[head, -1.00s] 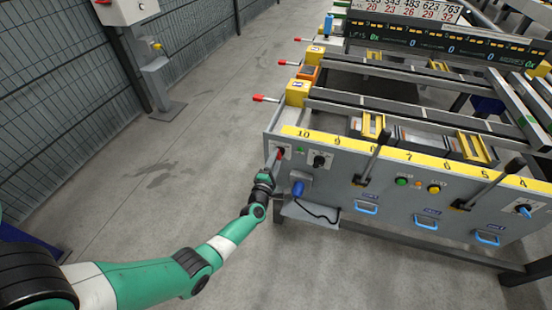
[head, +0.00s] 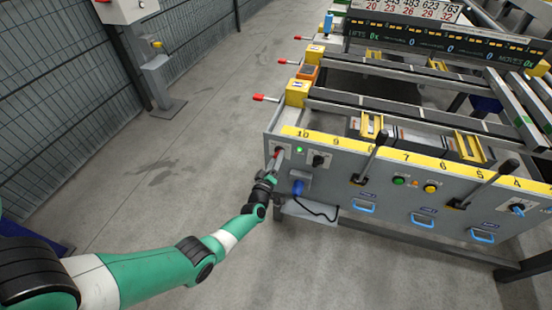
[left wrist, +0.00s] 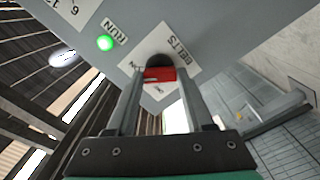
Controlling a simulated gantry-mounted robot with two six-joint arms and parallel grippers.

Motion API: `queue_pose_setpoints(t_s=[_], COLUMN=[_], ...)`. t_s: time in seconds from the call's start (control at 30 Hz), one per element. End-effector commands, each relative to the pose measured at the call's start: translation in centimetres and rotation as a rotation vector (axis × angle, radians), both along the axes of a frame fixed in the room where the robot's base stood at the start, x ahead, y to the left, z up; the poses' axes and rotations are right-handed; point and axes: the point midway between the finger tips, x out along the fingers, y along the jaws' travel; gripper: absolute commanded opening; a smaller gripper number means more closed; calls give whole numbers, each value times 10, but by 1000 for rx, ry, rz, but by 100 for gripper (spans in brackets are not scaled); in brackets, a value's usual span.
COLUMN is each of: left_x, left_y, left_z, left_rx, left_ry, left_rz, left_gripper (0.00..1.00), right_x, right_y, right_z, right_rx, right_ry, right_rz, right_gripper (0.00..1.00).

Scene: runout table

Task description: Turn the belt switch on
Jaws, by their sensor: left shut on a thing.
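The belt switch (left wrist: 158,74) has a red handle on a dark round base, with a white label reading BELTS beside it. In the head view the switch (head: 278,151) is at the left end of the grey front panel (head: 335,185). My left gripper (head: 275,164) reaches up to it from below. In the left wrist view my left gripper (left wrist: 158,80) has its two fingers shut on the red handle. The switch's exact position against its label is hard to read. The RUN lamp (left wrist: 105,43) glows green; it also shows in the head view (head: 299,150). My right gripper is out of view.
Right of the switch are a black knob (head: 318,160), a blue plug (head: 297,188) with a black cable, and black-handled levers (head: 370,158). Red-tipped handles (head: 265,98) jut from the table's left side.

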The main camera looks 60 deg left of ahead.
Motion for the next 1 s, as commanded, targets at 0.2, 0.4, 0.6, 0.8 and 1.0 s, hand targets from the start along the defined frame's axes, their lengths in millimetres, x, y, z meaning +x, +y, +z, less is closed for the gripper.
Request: queue_pose_setpoints(t_s=[0.2, 0.4, 0.6, 0.8, 1.0], left_x=[0, 0, 0, 0, 0], left_y=[0, 0, 0, 0, 0], left_z=[1, 1, 1, 1, 0], left_rx=[76, 109, 118, 118, 117], left_ry=[75, 109, 118, 118, 117], left_rz=[0, 0, 0, 0, 0], left_gripper=[0, 0, 0, 0, 78], right_x=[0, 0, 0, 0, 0], right_y=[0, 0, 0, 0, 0], right_z=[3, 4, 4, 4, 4], right_rx=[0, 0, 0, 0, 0], right_ry=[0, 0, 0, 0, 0], right_rz=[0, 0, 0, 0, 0], right_gripper=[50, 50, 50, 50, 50])
